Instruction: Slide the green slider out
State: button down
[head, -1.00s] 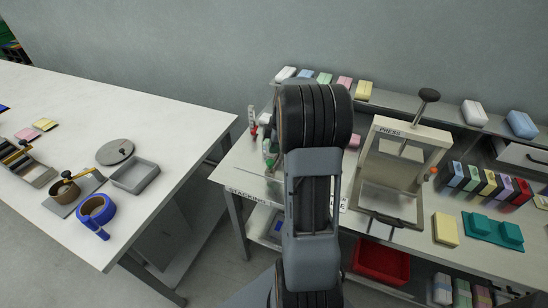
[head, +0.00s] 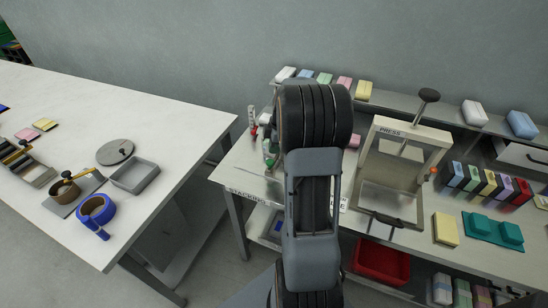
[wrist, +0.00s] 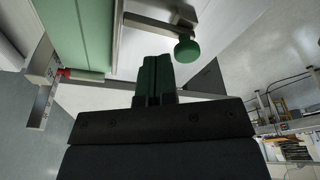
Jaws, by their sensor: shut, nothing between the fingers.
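In the wrist view, a round green knob (wrist: 187,48) stands on the end of a grey metal bar (wrist: 150,22); it looks like the green slider's handle. My gripper (wrist: 155,62) is shut and empty, its dark green fingertips just left of and slightly below the knob, with a visible gap in the picture. I cannot judge the depth between them. A long green panel (wrist: 75,35) lies to the left. In the head view, a small green part (head: 269,150) shows left of my arm, which hides my gripper and most of the slider area.
A metal bracket (wrist: 42,88) and a red-tipped part (wrist: 66,73) sit at the wrist view's left. In the head view, the press (head: 408,165) stands right of my arm, near a yellow block (head: 446,229) and a teal tray (head: 492,232). Open floor separates the two tables.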

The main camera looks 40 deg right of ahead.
aim_at(270, 162)
jog(key=shift+f, duration=0.2)
jog(key=shift+d+b+x, duration=0.15)
jog(key=shift+b+x, duration=0.6)
jog(key=shift+d+b+x, duration=0.1)
jog(key=shift+b+x, duration=0.6)
jog(key=shift+x, duration=0.05)
jog(key=shift+s+a, duration=0.15)
jog(key=shift+s, duration=0.05)
jog(key=shift+s+a+f+b, duration=0.1)
jog(key=shift+s+a+b, duration=0.25)
jog(key=shift+a, duration=0.3)
jog(key=shift+s+a+r+b, duration=0.1)
jog(key=shift+s+a, duration=0.35)
jog(key=shift+a, duration=0.25)
jog(key=shift+s+a+f+b, duration=0.1)
jog(key=shift+s+a+b, duration=0.25)
jog(key=shift+a, duration=0.3)
jog(key=shift+d, duration=0.15)
jog(key=shift+w+d, duration=0.2)
jog(key=shift+d, duration=0.15)
jog(key=shift+w+a+p+v, duration=0.15)
jog(key=shift+a+p+v, duration=0.1)
jog(key=shift+p+v, duration=0.9)
jog(key=shift+w+a+p+v, duration=0.2)
jog(key=shift+p+v, duration=0.6)
jog(key=shift+v, duration=0.7)
jog(key=shift+w+a+p+v, duration=0.1)
jog(key=shift+a+p+v, duration=0.15)
jog(key=shift+p+v, duration=0.9)
